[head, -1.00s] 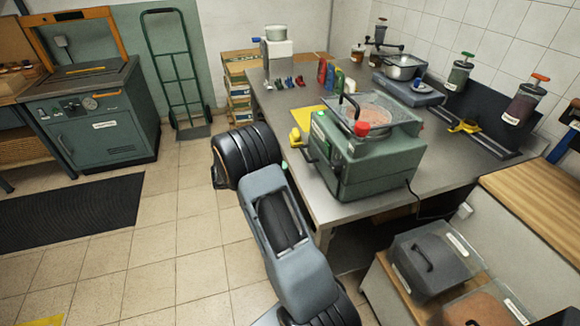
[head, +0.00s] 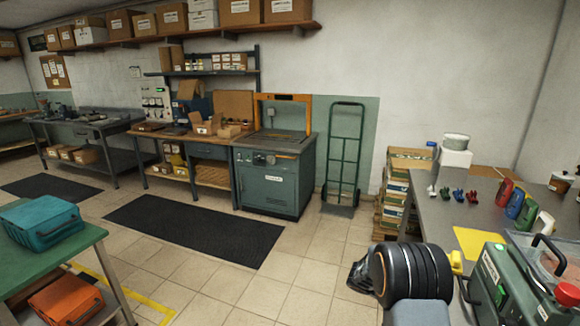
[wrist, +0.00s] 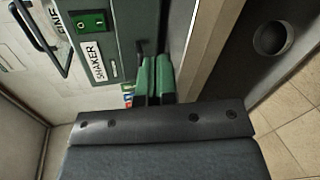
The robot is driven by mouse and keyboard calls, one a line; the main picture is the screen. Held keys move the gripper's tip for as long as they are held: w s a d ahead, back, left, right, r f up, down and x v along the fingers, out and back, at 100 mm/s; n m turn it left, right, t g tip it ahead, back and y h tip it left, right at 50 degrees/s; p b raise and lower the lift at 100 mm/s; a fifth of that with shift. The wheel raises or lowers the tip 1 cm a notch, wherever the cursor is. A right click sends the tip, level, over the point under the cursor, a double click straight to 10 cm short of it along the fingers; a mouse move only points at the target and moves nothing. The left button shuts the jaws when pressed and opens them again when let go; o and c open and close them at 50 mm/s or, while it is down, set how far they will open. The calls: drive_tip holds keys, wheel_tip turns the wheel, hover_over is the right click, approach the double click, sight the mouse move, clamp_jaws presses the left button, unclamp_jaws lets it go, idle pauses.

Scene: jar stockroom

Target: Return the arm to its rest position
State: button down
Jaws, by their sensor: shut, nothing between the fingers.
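My gripper (wrist: 154,78) shows in the wrist view as two green-padded fingers side by side, shut with nothing between them. The fingers are close to the green-grey front of the shaker machine (wrist: 122,25); I cannot tell whether they touch it. In the head view my arm is folded at the lower right, beside the steel bench, and its rounded black joint hides part of the bench edge. The gripper's fingers cannot be made out in the head view. The shaker (head: 500,278) stands on the bench at the right edge, partly cut off.
The steel bench (head: 430,207) holds a yellow sheet (head: 478,241) and several small coloured items. Stacked boxes (head: 405,185), a green hand truck (head: 344,160) and a green cabinet (head: 270,180) stand at the back. A teal case (head: 42,226) sits on the left table.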

drive_tip(key=s+a+r+n+t+y+p, duration=0.2)
drive_tip(key=s+a+r+t+y, duration=0.1)
drive_tip(key=s+a+y, duration=0.75)
drive_tip(key=s+a+r+t+y+p, duration=0.2)
drive_tip(key=a+r+t, duration=0.5)
drive_tip(key=a+r, duration=0.4)
wheel_tip(320, 180, up, 2)
drive_tip(key=shift+s+r+y+p, duration=0.1)
drive_tip(key=shift+s+y+p, duration=0.25)
drive_tip(key=shift+s+y, duration=0.3)
drive_tip(key=shift+a, duration=0.1)
